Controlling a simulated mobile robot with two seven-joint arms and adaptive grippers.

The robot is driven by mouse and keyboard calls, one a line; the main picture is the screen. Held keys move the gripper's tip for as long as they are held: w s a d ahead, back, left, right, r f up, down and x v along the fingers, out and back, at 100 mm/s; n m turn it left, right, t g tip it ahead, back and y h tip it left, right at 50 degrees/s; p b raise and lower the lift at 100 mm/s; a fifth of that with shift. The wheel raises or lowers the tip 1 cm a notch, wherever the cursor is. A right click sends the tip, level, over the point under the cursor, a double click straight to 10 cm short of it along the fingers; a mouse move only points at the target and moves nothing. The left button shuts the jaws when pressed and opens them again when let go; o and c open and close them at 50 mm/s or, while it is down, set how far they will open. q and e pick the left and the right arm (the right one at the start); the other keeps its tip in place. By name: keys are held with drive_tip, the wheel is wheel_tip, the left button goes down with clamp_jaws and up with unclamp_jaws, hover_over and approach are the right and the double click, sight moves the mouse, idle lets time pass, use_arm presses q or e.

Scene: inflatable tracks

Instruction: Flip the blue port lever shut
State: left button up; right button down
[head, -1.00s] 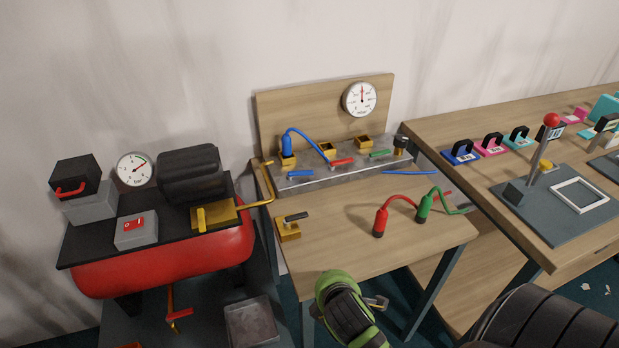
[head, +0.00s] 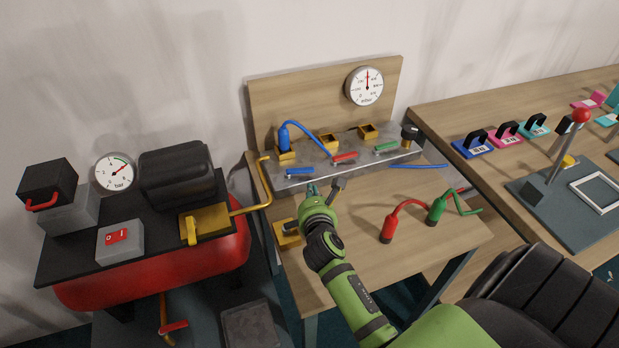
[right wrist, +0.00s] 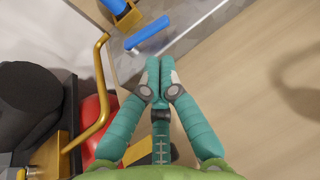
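The blue port lever (head: 299,171) is a short blue handle at the front left of the grey metal manifold (head: 325,164). It also shows in the right wrist view (right wrist: 148,33), lying at a slant just beyond my fingertips. My right gripper (head: 312,188) is just in front of and slightly right of this lever in the head view. In the right wrist view its teal fingers (right wrist: 160,68) lie together with nothing seen between them; a gap separates them from the lever. My left gripper is not in view.
Red (head: 344,157) and green (head: 386,148) levers sit farther right on the manifold. A blue plug (head: 283,138) with a hose stands behind. Red (head: 387,228) and green (head: 436,210) plugs stand on the bench. A bent brass pipe (head: 264,180) runs close on the left.

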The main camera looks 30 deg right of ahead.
sight(310, 180)
drive_tip(key=x, duration=0.5)
drive_tip(key=shift+f, duration=0.1)
drive_tip(key=shift+w+d+f, duration=0.1)
drive_tip(key=shift+w+d, duration=0.15)
drive_tip(key=shift+w, duration=0.1)
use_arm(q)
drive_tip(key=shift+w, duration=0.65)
use_arm(e)
drive_tip(key=shift+w+d+f, duration=0.1)
drive_tip(key=shift+w+d, duration=0.05)
drive_tip(key=shift+w, duration=0.15)
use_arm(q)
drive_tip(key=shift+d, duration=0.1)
